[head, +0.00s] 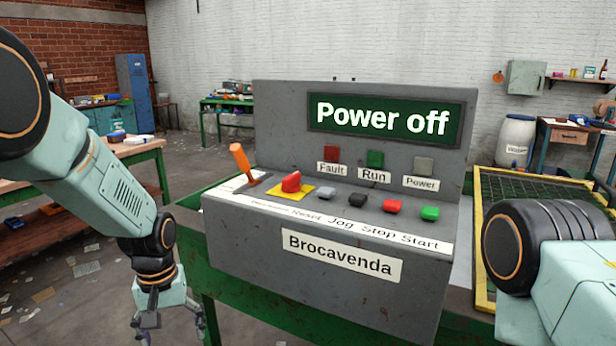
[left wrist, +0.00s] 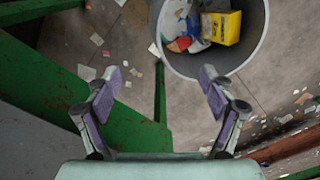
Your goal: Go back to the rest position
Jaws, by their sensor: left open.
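My left gripper (head: 168,318) hangs at the lower left in the head view, beside the left end of the grey control panel (head: 300,248). It points down, and its fingertips run near the picture's bottom edge. In the left wrist view the two fingers of the left gripper (left wrist: 158,88) are spread apart with nothing between them. The panel's screen (head: 386,118) reads "Power off". An orange lever (head: 241,160) and a red knob (head: 291,182) stand on its left part. My right arm shows at the right edge of the head view, but its gripper is out of view.
A round bin (left wrist: 262,40) with a yellow box (left wrist: 222,27) and other litter stands on the floor below the left gripper. Green frame bars (left wrist: 90,110) run close to it. A yellow-edged mesh (head: 540,188) lies right of the panel. A workbench (head: 142,152) stands at the left.

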